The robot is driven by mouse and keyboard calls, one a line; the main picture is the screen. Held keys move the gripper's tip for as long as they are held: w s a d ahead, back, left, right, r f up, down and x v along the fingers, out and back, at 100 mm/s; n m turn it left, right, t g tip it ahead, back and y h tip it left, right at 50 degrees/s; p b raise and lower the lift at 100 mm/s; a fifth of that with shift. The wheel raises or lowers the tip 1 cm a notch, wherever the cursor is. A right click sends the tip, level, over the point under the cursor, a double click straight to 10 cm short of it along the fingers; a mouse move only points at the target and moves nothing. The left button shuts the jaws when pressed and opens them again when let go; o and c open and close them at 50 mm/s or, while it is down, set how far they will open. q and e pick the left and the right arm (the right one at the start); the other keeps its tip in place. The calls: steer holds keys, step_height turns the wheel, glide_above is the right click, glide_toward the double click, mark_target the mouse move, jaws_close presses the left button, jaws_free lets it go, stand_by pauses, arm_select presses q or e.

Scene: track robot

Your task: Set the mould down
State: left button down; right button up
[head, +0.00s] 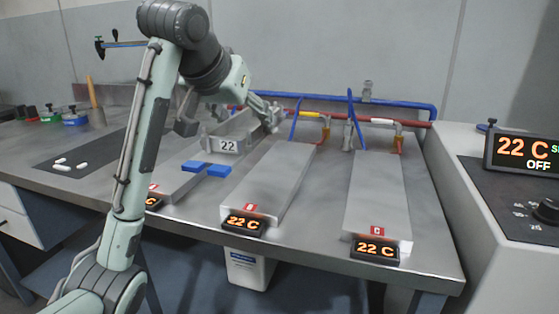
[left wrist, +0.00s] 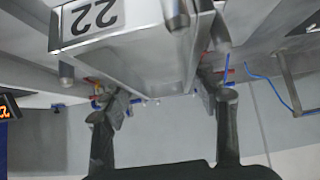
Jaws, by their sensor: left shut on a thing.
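The mould (head: 228,146) is a grey metal trough with a "22" label on its near end. It is over the far part of the left plate (head: 178,180); I cannot tell whether it touches it. My left gripper (head: 270,116) is at the mould's far end and shut on it. In the left wrist view the mould (left wrist: 145,50) shows upside down between the two dark fingers of my left gripper (left wrist: 165,125). Part of the mould's far end is hidden by the gripper. My right gripper is not in view.
Two blue blocks (head: 219,170) are at the left plate, just in front of the mould. The middle plate (head: 268,185) and right plate (head: 376,190) are bare, with "22 C" displays in front. Blue and red pipes (head: 400,103) run behind. A control box (head: 525,152) stands at right.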

arm_select(q)
steer(key=w+d+f, duration=0.1)
steer(key=w+d+f+b, duration=0.1)
steer(key=w, duration=0.1)
steer(key=shift+d+f, duration=0.1)
steer(key=shift+d, duration=0.1)
steer(key=w+d+f, duration=0.2)
steer(key=w, duration=0.1)
steer(key=w+d+f, duration=0.1)
steer(key=w, duration=0.1)
steer(key=shift+d+f, duration=0.3)
step_height(320, 180, down, 4)
steer(key=shift+r, duration=0.15)
steer(key=shift+w, duration=0.1)
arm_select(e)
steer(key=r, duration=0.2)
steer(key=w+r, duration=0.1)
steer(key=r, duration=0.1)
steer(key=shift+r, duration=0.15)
arm_select(q)
steer(key=c, duration=0.8)
jaws_free()
steer(key=shift+f, duration=0.35)
steer(key=shift+c, duration=0.2)
steer(key=o, duration=0.4)
